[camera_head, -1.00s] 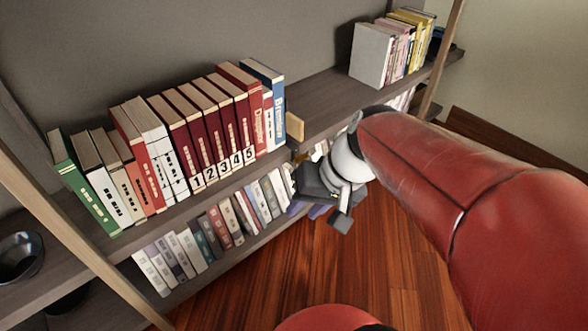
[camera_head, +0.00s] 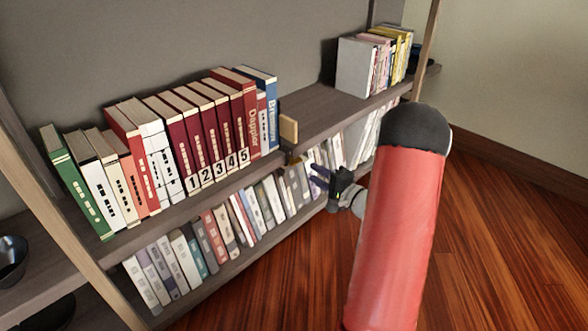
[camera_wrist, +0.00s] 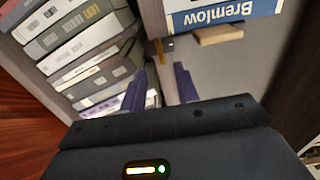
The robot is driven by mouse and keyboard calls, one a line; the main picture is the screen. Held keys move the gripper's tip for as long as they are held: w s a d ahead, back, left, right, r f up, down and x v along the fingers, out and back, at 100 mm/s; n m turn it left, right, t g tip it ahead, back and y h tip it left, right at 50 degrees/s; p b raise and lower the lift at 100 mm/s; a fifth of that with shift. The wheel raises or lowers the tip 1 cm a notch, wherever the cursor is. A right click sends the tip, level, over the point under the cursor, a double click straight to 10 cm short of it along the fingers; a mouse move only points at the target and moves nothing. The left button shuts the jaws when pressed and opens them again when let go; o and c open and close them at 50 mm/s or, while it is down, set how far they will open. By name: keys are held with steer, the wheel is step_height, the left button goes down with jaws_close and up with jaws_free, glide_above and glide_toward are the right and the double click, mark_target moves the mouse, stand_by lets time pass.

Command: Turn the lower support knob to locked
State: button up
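A small dark and brass-coloured fitting (camera_head: 288,156) sits at the shelf's front edge, below a pale wooden block (camera_head: 289,130). It may be the lower support knob, but it is too small to tell its setting. The fitting (camera_wrist: 161,46) and the wooden block (camera_wrist: 221,35) also show in the wrist view, just beyond the fingertips. My gripper (camera_head: 317,177) is in front of the lower row of books, to the right of and below the fitting. Its two purple fingers (camera_wrist: 160,75) are apart with nothing between them, and they do not appear to touch the fitting.
An upper row of books (camera_head: 215,135) ends at a blue book (camera_head: 264,100) beside the block. A lower row of books (camera_head: 235,220) stands close to my gripper. More books (camera_head: 352,66) stand at the upper right. The wooden floor (camera_head: 285,270) is clear in front.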

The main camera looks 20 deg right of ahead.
mark_target(298, 163)
steer(key=x, duration=0.7)
steer(key=shift+w+a, duration=0.1)
steer(key=shift+c, duration=0.3)
jaws_close()
